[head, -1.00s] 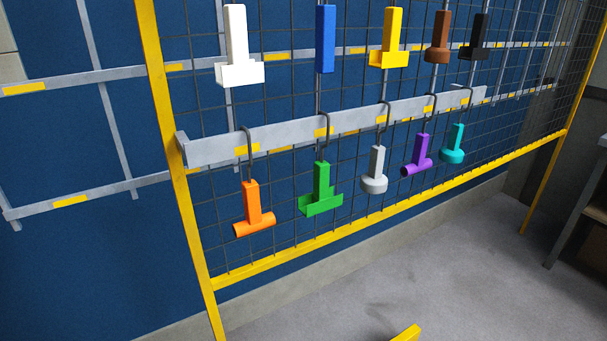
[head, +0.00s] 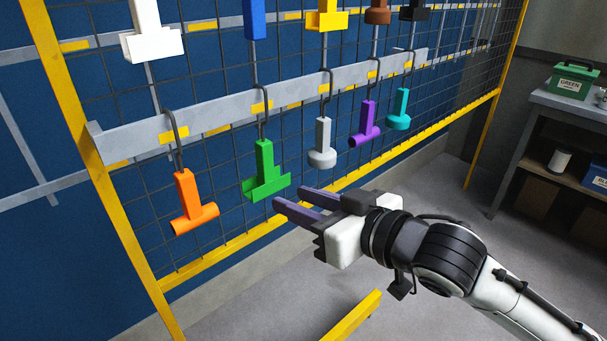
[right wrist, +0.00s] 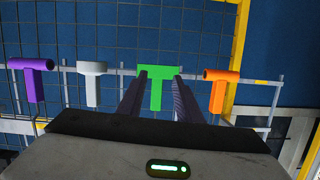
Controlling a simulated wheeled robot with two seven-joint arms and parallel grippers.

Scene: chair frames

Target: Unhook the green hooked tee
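The green hooked tee (head: 265,172) hangs by a dark hook from the lower grey rail, stem up and crossbar down. It also shows in the right wrist view (right wrist: 157,88), inverted, in line with the gap between my fingers. My right gripper (head: 289,196) is open and empty, its two purple-grey fingers pointing at the tee from the lower right in the head view. The fingertips look close to the tee but not closed on it; the exact distance is unclear. My left gripper is in no frame.
An orange tee (head: 192,203) hangs left of the green one. A grey piece (head: 322,145), a purple tee (head: 366,127) and a teal piece (head: 399,110) hang to its right. Wire mesh stands behind them, with a yellow bar (head: 230,248) below.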

